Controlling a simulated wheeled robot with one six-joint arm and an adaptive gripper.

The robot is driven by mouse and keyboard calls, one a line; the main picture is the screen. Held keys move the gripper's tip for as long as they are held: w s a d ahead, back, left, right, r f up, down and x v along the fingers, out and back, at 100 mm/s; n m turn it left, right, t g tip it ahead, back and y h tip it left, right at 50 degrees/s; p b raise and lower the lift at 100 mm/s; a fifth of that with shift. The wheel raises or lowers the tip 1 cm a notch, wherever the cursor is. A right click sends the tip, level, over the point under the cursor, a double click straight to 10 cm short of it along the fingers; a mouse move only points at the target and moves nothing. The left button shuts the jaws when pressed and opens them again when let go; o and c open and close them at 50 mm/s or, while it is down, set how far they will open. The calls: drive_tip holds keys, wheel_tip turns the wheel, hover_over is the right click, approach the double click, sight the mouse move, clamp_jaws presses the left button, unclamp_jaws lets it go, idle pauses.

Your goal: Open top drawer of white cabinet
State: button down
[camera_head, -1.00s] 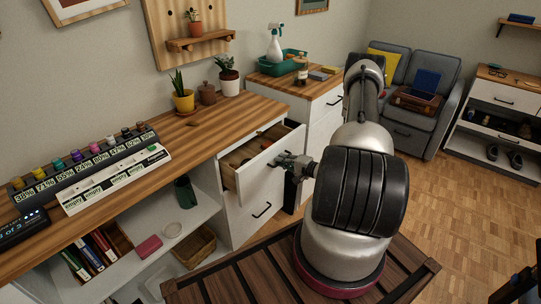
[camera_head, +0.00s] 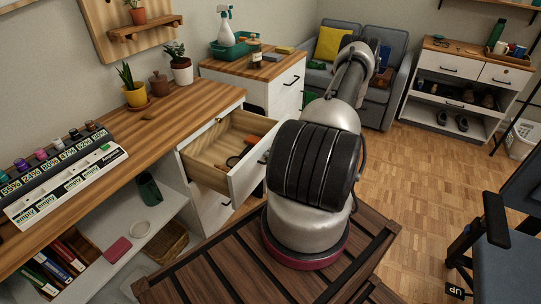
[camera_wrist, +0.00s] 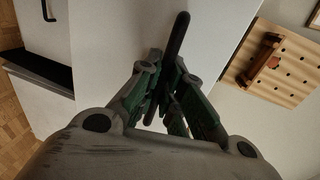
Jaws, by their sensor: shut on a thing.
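The top drawer (camera_head: 208,168) of the white cabinet under the wooden desk is pulled well out, its wooden inside open to view. Its white front (camera_head: 249,176) faces my arm. An orange-handled thing and a dark round thing lie in it. In the wrist view, my gripper (camera_wrist: 171,98) has its green-padded fingers closed around the dark bar handle (camera_wrist: 179,38), against a white panel. In the head view my arm hides the gripper and handle. The lower drawer (camera_head: 213,212) of the cabinet looks shut.
The desk top (camera_head: 185,112) holds a yellow plant pot (camera_head: 135,94), a white pot and a label rack. A second white cabinet (camera_head: 287,92) with a green tray stands behind. A blue chair (camera_head: 505,245) is at the right. The wooden floor between is clear.

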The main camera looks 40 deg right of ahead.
drive_tip(key=c, duration=1.8)
unclamp_jaws()
drive_tip(key=shift+c, duration=0.2)
drive_tip(key=v, duration=1.2)
